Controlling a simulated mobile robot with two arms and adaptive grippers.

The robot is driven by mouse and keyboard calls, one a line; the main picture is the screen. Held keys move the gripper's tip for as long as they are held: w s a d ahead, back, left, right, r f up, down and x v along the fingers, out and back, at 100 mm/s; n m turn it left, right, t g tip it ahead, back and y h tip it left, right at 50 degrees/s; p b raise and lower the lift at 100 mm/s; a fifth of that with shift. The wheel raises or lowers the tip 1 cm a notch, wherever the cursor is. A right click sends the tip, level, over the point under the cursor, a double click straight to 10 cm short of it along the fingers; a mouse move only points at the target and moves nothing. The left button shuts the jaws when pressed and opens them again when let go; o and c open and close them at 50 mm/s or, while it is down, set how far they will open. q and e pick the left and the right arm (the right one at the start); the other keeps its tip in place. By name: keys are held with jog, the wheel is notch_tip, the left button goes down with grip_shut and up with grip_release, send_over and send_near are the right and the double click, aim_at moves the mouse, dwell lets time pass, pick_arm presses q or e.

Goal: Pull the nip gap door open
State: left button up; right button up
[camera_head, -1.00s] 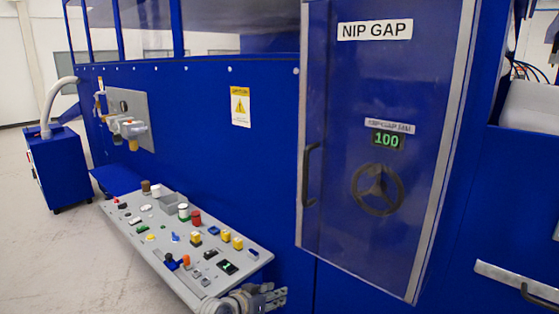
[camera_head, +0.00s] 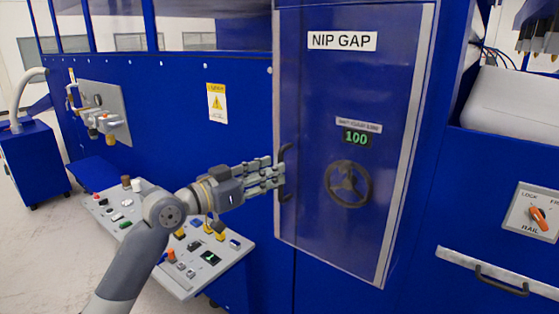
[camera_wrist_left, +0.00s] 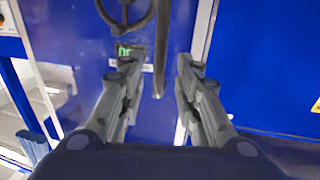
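The nip gap door (camera_head: 385,130) is a blue panel with a grey frame, a NIP GAP label, a green 100 display and a dark handwheel (camera_head: 348,184). It is shut. Its dark upright handle (camera_head: 286,150) is on the left edge, with its middle hidden behind my fingers. My left gripper (camera_head: 276,172) is at the handle. In the left wrist view my left gripper (camera_wrist_left: 157,64) has its fingers apart, and the handle (camera_wrist_left: 161,45) shows between them, with a gap on each side. My right gripper is not in view.
A sloped control panel (camera_head: 225,272) with buttons lies below my left arm. A horizontal bar handle (camera_head: 500,283) and a rail lock switch (camera_head: 538,216) are to the right of the door. A blue cabinet (camera_head: 32,160) stands at far left.

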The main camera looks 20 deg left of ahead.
pick_arm(q)
jog(key=p+x, duration=0.1)
jog(key=x, duration=0.2)
jog(key=shift+w+d+r, duration=0.1)
jog(key=shift+w+d, duration=0.1)
jog(key=shift+w, duration=0.05)
jog(key=shift+w+d, duration=0.15)
jog(key=shift+w, duration=0.1)
grip_shut()
